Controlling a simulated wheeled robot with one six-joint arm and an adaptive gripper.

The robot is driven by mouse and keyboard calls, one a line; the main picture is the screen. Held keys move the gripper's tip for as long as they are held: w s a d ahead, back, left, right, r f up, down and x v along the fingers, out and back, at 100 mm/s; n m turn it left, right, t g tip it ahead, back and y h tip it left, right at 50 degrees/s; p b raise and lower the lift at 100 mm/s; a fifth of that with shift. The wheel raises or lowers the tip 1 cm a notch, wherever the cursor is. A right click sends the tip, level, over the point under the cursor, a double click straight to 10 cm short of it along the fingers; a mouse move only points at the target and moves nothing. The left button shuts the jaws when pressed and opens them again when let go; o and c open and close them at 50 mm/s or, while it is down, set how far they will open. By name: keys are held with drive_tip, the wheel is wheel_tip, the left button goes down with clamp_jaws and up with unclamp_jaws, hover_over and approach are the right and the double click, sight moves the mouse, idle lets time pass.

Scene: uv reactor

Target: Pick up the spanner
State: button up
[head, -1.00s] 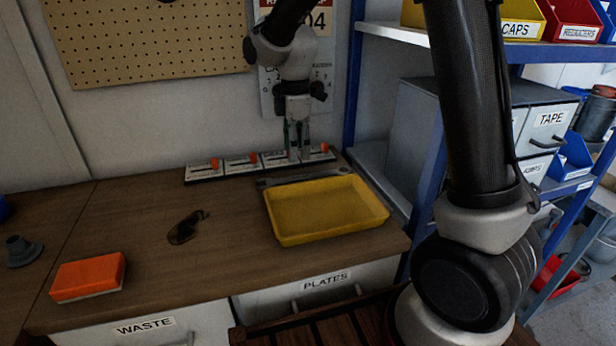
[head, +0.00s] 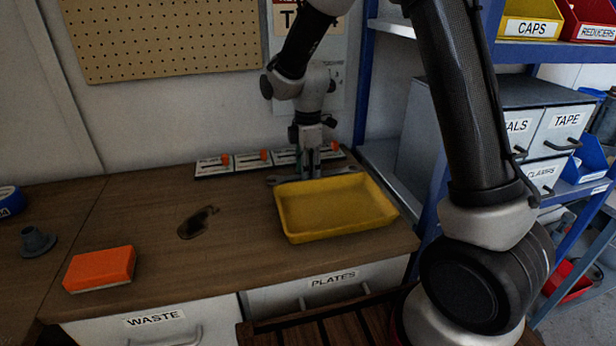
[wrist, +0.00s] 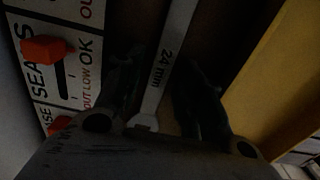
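The spanner (head: 344,170) is a grey metal tool lying on the bench behind the yellow tray (head: 335,228). Its open jaw end shows left of my gripper (head: 309,172) and its other end to the right. In the wrist view the spanner's shaft (wrist: 167,67), marked "24 mm", runs between the two dark fingers of my gripper (wrist: 160,90). The fingers are apart, one on each side of the shaft, with gaps visible. The fingertips are dim, and in the head view the tray's back edge is close in front of them.
A row of white panels with orange tabs (head: 265,156) stands behind the spanner, close to my gripper. The yellow tray wall is close on the other side. An orange and white block (head: 100,268) and a dark stain (head: 197,222) are on the bench left. Blue shelving (head: 437,150) stands at right.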

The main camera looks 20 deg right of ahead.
clamp_jaws()
wheel_tip(320, 180, up, 10)
idle(0.5)
idle(0.9)
